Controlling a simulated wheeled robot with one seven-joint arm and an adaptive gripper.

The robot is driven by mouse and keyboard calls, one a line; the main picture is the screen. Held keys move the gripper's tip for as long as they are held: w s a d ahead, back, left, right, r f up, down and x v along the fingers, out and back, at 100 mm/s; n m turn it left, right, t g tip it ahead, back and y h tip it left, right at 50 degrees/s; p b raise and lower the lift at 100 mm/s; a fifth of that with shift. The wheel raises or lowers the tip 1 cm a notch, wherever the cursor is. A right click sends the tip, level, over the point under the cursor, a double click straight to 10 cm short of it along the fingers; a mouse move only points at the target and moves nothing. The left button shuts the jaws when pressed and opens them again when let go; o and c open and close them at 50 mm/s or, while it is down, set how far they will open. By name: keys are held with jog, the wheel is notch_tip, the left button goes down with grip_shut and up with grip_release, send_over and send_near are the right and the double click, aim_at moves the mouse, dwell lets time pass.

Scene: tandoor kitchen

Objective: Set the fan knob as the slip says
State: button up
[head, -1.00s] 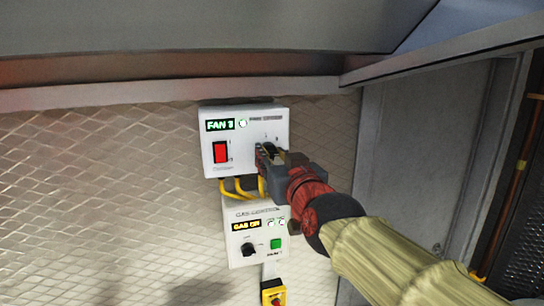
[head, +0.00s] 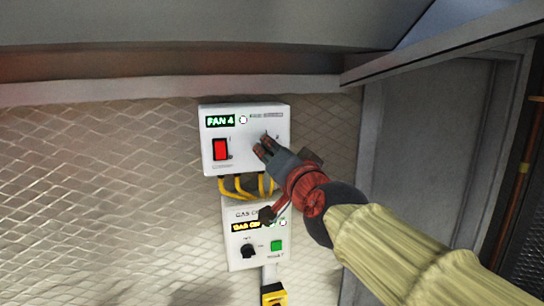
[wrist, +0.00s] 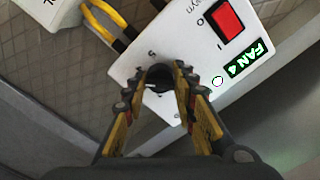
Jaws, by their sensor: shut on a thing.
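The white fan control box (head: 210,162) is on the tiled wall. Its green display (head: 220,121) reads FAN 4, and it also shows in the wrist view (wrist: 248,58). My gripper (head: 264,147) is at the right side of the box front. In the wrist view its two yellow-and-black fingers are closed around the dark fan knob (wrist: 160,78), which is partly hidden between them. The knob's pointer and most of its scale are covered by the fingers. No slip shows in either view.
A red rocker switch (head: 220,149) is left of the knob. Below are yellow cables (head: 236,188) and a gas control box (head: 236,262) with a black knob (head: 248,251) and a green button (head: 277,245). A metal hood (head: 200,35) overhangs above.

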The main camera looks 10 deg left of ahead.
jog(key=shift+m, duration=0.6)
jog(key=o, duration=1.1)
jog(key=shift+o, duration=0.3)
jog(key=v, duration=1.2)
